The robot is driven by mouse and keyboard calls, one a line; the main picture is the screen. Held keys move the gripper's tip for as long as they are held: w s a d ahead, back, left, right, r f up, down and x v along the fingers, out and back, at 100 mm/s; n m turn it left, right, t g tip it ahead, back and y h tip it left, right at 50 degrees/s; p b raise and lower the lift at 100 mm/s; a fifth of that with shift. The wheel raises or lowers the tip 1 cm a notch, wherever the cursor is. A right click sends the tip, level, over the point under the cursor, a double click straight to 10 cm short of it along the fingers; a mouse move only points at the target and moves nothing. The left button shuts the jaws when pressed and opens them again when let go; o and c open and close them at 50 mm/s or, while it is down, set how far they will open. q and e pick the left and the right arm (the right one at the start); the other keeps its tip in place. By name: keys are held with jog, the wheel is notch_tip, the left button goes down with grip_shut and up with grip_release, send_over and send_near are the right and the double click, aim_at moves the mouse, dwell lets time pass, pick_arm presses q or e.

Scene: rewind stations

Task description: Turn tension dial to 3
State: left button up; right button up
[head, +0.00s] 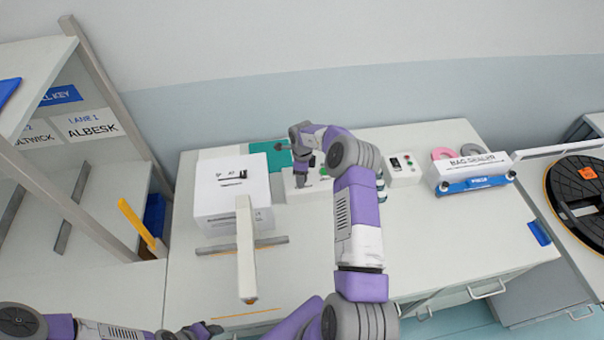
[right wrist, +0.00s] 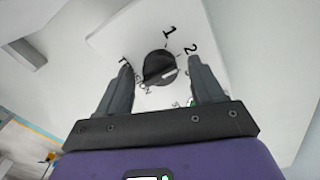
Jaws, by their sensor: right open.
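The tension dial (right wrist: 158,66) is a round dark knob on a white panel (right wrist: 112,38) in the right wrist view. A pale mark on the knob lies toward its lower right. The printed numbers 1 and 2 show above and to the right of it; no 3 can be made out. My right gripper (right wrist: 160,76) is open, with one finger on each side of the dial; I cannot tell whether they touch it. In the head view my right gripper (head: 301,172) is at the low white box (head: 294,193) and hides the dial. My left gripper (head: 204,329) is low at the bottom edge.
A larger white box (head: 215,205) and a white upright post (head: 246,255) stand left of the right arm. A small switch box (head: 403,172) and the bag sealer (head: 472,172) stand to the right. The table's (head: 455,235) right front is clear.

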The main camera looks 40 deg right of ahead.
jog(key=shift+c, duration=0.2)
jog(key=c, duration=1)
jog(key=shift+m, duration=0.3)
jog(key=m+p, duration=0.1)
jog(key=m, duration=0.2)
jog(key=shift+r+m, duration=0.1)
jog(key=shift+m, duration=0.2)
jog(key=m+p, duration=0.1)
jog(key=m, duration=0.3)
jog(key=shift+m, duration=0.3)
jog(key=shift+o, duration=0.2)
jog(key=o, duration=1)
